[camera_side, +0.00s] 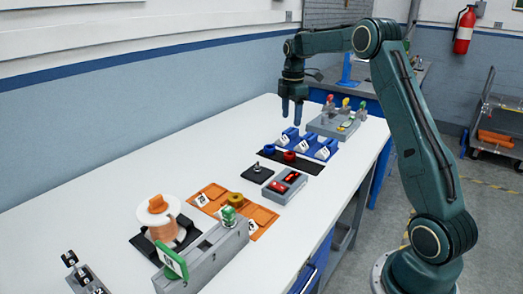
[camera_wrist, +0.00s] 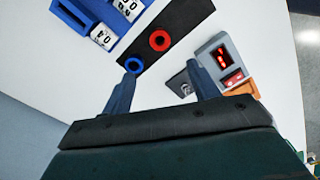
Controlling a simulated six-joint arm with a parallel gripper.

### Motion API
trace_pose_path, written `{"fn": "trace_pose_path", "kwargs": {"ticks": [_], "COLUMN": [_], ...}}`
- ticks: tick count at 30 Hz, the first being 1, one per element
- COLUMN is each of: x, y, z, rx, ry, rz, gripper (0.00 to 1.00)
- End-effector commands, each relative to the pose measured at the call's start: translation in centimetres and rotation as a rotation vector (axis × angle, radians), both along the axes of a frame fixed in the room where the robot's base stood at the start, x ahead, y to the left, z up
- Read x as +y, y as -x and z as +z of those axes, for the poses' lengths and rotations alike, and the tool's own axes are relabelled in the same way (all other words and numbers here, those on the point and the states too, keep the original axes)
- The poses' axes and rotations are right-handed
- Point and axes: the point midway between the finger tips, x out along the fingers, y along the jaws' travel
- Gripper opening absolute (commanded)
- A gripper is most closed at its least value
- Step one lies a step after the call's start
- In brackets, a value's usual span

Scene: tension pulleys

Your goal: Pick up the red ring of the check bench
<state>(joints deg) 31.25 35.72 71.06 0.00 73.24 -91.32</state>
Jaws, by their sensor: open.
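A red ring (camera_side: 289,156) lies on a black mat (camera_side: 308,166) on the white table, to the right of a blue ring (camera_side: 270,149). In the wrist view the red ring (camera_wrist: 160,41) lies flat with its hole showing, beyond my fingertips, and the blue ring (camera_wrist: 134,65) is close to my left finger. My gripper (camera_side: 292,124) is open and empty. It hangs above the table, fingers down, behind the mat in the side view. In the wrist view my gripper (camera_wrist: 162,70) has its two fingers wide apart.
Blue bins (camera_side: 309,144) with number tags stand beside the mat. A grey box with a red display (camera_side: 285,186) and a dark plate with a peg (camera_side: 257,171) are in front of it. A grey fixture with coloured knobs (camera_side: 335,122) stands behind. An orange tray (camera_side: 232,210) lies nearer.

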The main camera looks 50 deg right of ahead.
Motion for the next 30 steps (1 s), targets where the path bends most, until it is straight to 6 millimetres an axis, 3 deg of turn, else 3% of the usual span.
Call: {"fn": "trace_pose_path", "kwargs": {"ticks": [5, 19, 30], "x": [0.0, 0.0, 0.0], "y": [0.0, 0.0, 0.0], "z": [-1.1, -7.5, -8.6], "rx": [0.002, 0.002, 0.0], "ry": [-0.001, -0.001, 0.0], "rz": [-0.001, -0.001, -0.001], "gripper": [0.6, 0.6, 0.6]}}
